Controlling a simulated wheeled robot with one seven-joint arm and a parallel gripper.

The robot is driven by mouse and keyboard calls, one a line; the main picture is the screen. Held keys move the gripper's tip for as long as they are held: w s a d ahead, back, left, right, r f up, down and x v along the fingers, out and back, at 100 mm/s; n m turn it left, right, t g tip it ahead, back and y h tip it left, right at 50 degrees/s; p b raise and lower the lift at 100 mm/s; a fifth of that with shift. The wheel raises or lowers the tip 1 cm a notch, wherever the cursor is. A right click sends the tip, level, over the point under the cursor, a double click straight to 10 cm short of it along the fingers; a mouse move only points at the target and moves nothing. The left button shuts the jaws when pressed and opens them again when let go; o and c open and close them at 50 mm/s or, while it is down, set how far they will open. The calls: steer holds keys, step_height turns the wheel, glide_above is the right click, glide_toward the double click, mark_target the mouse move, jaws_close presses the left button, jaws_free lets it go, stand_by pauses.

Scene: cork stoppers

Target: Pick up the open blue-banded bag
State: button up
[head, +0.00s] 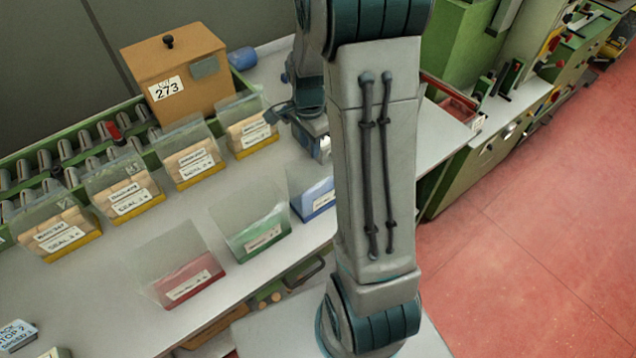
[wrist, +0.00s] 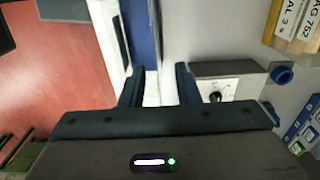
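The blue-banded bag (head: 318,199) stands on the grey bench in the head view, with a clear upper part, a blue band and a white label. My arm hides its right side. In the wrist view, a blue strip (wrist: 143,32), apparently its band, runs up from between the fingers. My gripper (wrist: 156,72) has its two fingers apart, with a gap between them and nothing visibly clamped. The fingertips lie close to the lower end of the blue strip. Whether they touch the bag, I cannot tell.
A green-banded bag (head: 258,236) and a red-banded bag (head: 190,279) stand to the left. Several yellow-banded bags of corks (head: 196,166) line the back, by a tan box (head: 190,75) and a green roller rack (head: 75,160). Red floor (head: 540,210) lies beyond the bench.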

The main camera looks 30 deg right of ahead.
steer(key=shift+s+d+f+p, duration=0.15)
steer(key=shift+f+p, duration=0.25)
steer(key=shift+f, duration=0.95)
steer(key=shift+d+f+p, duration=0.15)
steer(key=shift+f+p, duration=0.25)
steer(key=shift+f, duration=0.9)
jaws_close()
